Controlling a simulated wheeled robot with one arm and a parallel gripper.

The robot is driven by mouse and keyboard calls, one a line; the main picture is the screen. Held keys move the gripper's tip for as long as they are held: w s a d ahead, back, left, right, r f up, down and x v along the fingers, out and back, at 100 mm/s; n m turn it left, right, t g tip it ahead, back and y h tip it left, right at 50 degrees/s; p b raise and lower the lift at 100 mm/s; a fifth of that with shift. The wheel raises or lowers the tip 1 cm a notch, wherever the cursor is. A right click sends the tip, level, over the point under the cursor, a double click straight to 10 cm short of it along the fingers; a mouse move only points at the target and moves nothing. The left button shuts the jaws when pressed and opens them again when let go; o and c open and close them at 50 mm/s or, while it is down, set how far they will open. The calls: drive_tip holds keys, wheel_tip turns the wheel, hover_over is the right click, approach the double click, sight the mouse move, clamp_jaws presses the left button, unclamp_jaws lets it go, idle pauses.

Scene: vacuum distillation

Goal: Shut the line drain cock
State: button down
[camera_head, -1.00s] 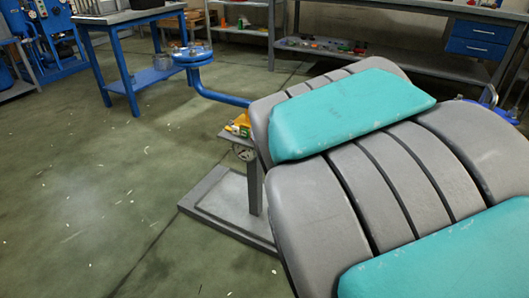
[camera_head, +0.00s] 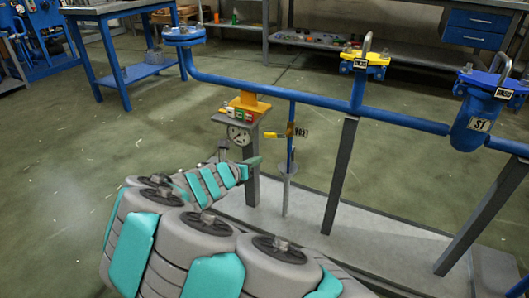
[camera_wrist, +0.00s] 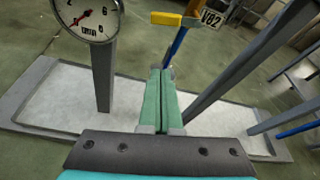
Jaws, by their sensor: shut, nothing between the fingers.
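The drain cock has a yellow lever (camera_head: 275,135) and sits on a thin vertical blue pipe (camera_head: 291,115) under the main blue line. Its lever points left, across the pipe, roughly level. A tag beside it seems to read V02 (camera_head: 301,132). In the wrist view the yellow lever (camera_wrist: 168,18) shows at the top centre, just beyond the fingertips, with the tag (camera_wrist: 211,18) to its right. My gripper (camera_head: 256,161) is left of the pipe and a little below the lever. In the wrist view my gripper (camera_wrist: 160,72) has its green fingers together and empty, apart from the lever.
A round gauge (camera_head: 239,135) on a grey post stands left of the cock, close to my gripper. A grey support post (camera_head: 341,175) stands to its right. Blue filter housing S1 (camera_head: 477,125) is farther right.

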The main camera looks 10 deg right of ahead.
sight(269, 135)
drive_tip(key=b+x, duration=0.2)
drive_tip(key=x, duration=0.7)
drive_tip(key=shift+w+r, duration=0.25)
drive_tip(key=shift+r, duration=0.7)
drive_tip(key=shift+w+r, duration=0.2)
drive_tip(key=shift+r, duration=0.75)
drive_tip(key=shift+w+a+r+m+t+y, duration=0.1)
drive_tip(key=shift+r+m+t+y, duration=0.1)
drive_tip(key=shift+r+m, duration=0.3)
drive_tip(key=shift+w+a+r+m+t+y, duration=0.1)
drive_tip(key=shift+r+m+y, duration=0.1)
drive_tip(key=shift+r+m, duration=0.25)
drive_tip(key=shift+a+r, duration=0.1)
drive_tip(key=shift+r, duration=0.05)
